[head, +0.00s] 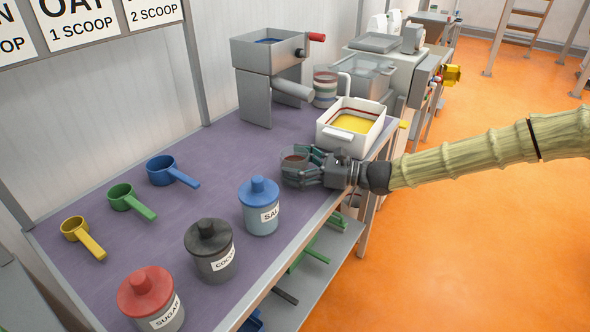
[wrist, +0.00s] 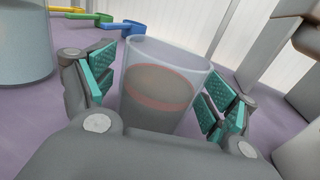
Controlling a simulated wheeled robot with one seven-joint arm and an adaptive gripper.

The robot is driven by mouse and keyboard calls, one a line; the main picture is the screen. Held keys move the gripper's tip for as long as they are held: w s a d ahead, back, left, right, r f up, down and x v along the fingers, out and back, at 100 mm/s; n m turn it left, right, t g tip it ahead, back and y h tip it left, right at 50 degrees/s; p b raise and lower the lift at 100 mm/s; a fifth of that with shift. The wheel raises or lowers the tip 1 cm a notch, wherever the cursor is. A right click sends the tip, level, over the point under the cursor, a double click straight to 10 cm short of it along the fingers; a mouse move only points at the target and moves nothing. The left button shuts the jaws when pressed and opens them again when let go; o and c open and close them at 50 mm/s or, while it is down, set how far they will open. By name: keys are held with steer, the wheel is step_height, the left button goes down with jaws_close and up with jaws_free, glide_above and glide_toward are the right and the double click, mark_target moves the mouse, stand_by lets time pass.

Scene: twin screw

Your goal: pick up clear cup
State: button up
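The clear cup (wrist: 162,82) stands upright on the purple table top (head: 150,210), between the two fingers of my gripper (wrist: 158,95) in the wrist view. It is see-through, with a reddish band and a greyish lower part. The teal finger pads are spread on either side, with a gap at the left pad; the right pad is close to the cup, and I cannot tell if it touches. In the head view the cup (head: 294,155) shows partly behind my gripper (head: 305,168), near the table's right edge.
A white bin with yellow contents (head: 345,133) stands just behind my gripper. The blue-lidded salt jar (head: 261,208) is in front of it. Grey cocoa (head: 211,252) and red sugar (head: 150,297) jars stand nearer. Coloured scoops (head: 162,171) lie left. A grey machine (head: 268,75) stands behind.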

steer(key=c, duration=1)
steer(key=shift+c, duration=0.4)
steer(key=shift+r, duration=0.1)
